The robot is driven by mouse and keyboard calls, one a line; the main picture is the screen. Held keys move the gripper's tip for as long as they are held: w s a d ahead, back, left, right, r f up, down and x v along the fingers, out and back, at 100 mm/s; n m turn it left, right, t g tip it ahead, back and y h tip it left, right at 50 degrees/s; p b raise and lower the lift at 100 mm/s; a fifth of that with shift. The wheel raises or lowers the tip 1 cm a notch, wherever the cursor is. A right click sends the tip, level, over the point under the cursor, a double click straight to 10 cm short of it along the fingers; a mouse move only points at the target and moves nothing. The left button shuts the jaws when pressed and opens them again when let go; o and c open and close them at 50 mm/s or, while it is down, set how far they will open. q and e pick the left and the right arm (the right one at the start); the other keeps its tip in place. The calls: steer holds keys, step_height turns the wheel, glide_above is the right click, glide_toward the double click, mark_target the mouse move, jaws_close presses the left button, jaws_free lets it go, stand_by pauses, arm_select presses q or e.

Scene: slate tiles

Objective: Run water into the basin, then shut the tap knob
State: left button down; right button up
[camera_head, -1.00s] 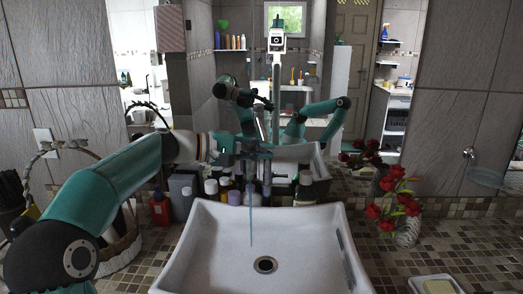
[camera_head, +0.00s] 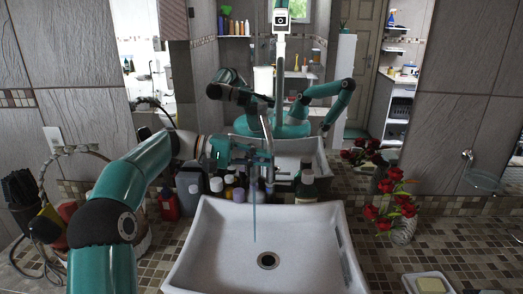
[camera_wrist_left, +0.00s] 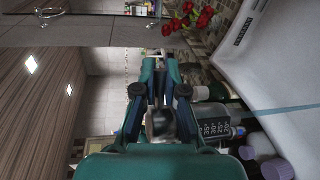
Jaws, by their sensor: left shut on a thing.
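The white basin (camera_head: 205,245) is set in the tiled counter, with a round drain in its floor. A thin blue stream of water (camera_head: 254,222) falls from the tap (camera_head: 269,140) at its back into the basin; the stream also crosses the left wrist view (camera_wrist_left: 285,108). My left gripper (camera_head: 252,152) is at the tap, behind the basin's rear edge. In the left wrist view its fingers (camera_wrist_left: 160,103) are shut on a dark, rounded part, the tap knob (camera_wrist_left: 162,123), partly hidden by them. My right gripper shows only in the mirror.
Bottles crowd behind the basin, including a red one (camera_head: 168,206) and a dark one (camera_head: 306,187). Red flowers (camera_head: 392,210) stand to the right, a soap dish (camera_head: 429,285) at front right. A mirror covers the back.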

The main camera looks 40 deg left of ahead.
arm_select(q)
steer(key=shift+f, duration=0.2)
steer(key=c, duration=1.2)
jaws_free()
steer(key=shift+r, duration=0.1)
steer(key=v, duration=1.2)
